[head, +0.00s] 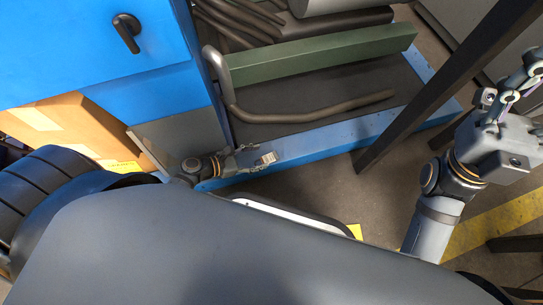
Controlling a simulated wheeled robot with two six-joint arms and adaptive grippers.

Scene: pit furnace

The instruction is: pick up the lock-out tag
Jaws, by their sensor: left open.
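A small pale tag with dark marking (268,158), which looks like the lock-out tag, shows in the head view at the blue front edge of the shelf. My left gripper (254,159) is open just left of it, with its fingertips close to the tag's near end. I cannot tell whether they touch it. My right gripper (518,88) is at the far right, away from the tag and partly cut off by the picture's edge.
The blue-edged shelf (335,134) holds a green bar (320,55) and a bent dark rod (310,109). A blue cabinet (75,45) stands left, with a cardboard box (75,125) below it. A dark post (440,90) slants between the tag and my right arm.

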